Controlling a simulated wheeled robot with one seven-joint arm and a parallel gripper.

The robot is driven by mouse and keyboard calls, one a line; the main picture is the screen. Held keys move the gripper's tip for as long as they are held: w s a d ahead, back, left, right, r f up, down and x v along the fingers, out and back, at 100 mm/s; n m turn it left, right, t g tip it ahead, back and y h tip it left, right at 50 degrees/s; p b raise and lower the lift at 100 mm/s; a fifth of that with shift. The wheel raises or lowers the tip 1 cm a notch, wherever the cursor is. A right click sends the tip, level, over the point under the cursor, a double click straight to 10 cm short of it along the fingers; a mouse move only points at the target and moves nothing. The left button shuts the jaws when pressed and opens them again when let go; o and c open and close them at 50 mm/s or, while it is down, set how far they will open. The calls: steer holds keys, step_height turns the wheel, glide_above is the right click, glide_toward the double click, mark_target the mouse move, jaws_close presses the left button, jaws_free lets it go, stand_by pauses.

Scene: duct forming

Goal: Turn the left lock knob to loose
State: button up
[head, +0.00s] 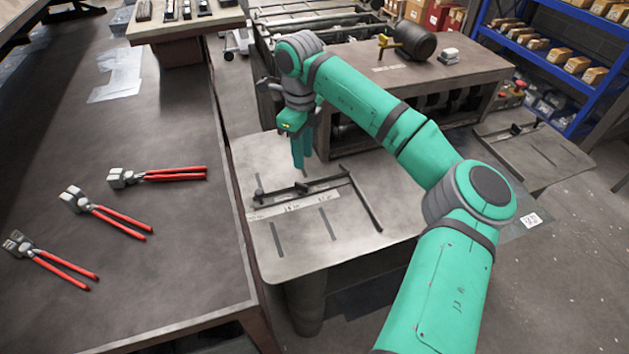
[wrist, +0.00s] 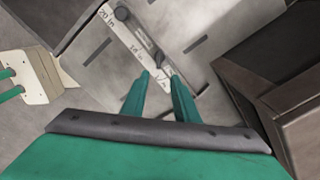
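A flat metal plate (head: 330,240) carries a dark gauge bar (head: 325,183) beside a pale scale strip (head: 295,206). A small dark knob (head: 258,194) stands at the bar's left end. In the wrist view one round knob (wrist: 121,13) sits at the bar's far end, near the 20 in mark. Another dark knob-like part (wrist: 158,57) shows just past my fingertips. I cannot tell which way either knob is turned. My gripper (head: 298,166) points down above the bar. In the wrist view its fingers (wrist: 160,76) are apart, with nothing seen held between them.
A workbench (head: 180,250) with several red-handled tools (head: 105,215) lies to the left. A heavy bench (head: 450,70) with a dark cylinder (head: 415,40) stands behind the plate. A blue shelf rack (head: 545,50) is at the back right. Open floor (head: 560,250) lies to the right.

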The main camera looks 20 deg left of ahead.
mark_target(303, 185)
step_height(303, 185, down, 10)
steer(key=shift+s+a+f, duration=0.15)
stand_by(0.3)
jaws_close()
